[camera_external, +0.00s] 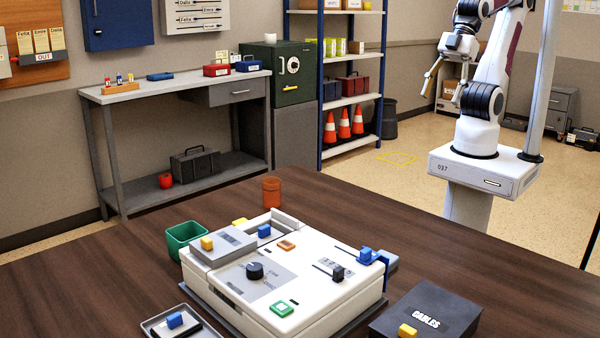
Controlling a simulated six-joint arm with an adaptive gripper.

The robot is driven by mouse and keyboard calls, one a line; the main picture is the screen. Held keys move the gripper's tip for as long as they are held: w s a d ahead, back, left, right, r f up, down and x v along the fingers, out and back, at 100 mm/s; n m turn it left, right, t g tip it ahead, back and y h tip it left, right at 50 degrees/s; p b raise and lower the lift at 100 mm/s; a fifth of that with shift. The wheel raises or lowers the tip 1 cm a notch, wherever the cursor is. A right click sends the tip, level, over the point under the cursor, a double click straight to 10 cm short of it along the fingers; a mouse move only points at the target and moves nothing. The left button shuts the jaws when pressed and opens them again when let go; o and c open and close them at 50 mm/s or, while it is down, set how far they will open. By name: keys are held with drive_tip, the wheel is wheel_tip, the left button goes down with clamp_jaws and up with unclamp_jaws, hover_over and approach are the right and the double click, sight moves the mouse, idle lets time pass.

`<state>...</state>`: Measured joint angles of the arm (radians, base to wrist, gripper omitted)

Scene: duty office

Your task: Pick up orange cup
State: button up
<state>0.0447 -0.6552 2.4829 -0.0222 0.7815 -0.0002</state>
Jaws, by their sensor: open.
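An orange cup (271,191) stands upright on the dark wooden table, near its far edge and just behind the white device. My gripper (445,84) is in the upper right of the external view, raised above my base and pointing down to the left. It is open, with nothing seen between its fingers. It is well apart from the cup, up and to the right of it.
A white device (310,302) with knobs and switches fills the table's middle. A green bin (185,238) stands left of it, a grey tray (152,326) in front left, and a black cables box (452,312) at right. The table's left part is clear.

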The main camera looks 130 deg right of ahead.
drive_tip(key=w+d+f+m+t+h, duration=0.15)
drive_tip(key=w+d+f, duration=0.35)
drive_tip(key=w+d, duration=0.55)
drive_tip(key=w+d+f+t+h, duration=0.2)
drive_tip(key=w+d+f, duration=0.2)
drive_tip(key=w+d, duration=0.65)
drive_tip(key=w+d+f+m+t, duration=0.1)
drive_tip(key=w+d+f, duration=0.4)
drive_tip(key=d+f, duration=0.4)
drive_tip(key=m+t+h, duration=0.1)
drive_tip(key=m+t, duration=0.1)
approach(272, 190)
drive_tip(key=d, duration=0.1)
drive_tip(key=w+d, duration=0.1)
drive_tip(key=shift+d+f+n, duration=0.25)
drive_tip(key=shift+d+f, duration=0.1)
drive_tip(key=shift+s+d+f, duration=0.25)
drive_tip(key=shift+s+f, duration=0.1)
drive_tip(key=shift+f, duration=0.1)
drive_tip(key=shift+w, duration=0.15)
drive_tip(key=shift+x, duration=1.2)
drive_tip(key=shift+f, duration=0.1)
drive_tip(key=shift+f+x, duration=0.2)
drive_tip(key=shift+x, duration=2.35)
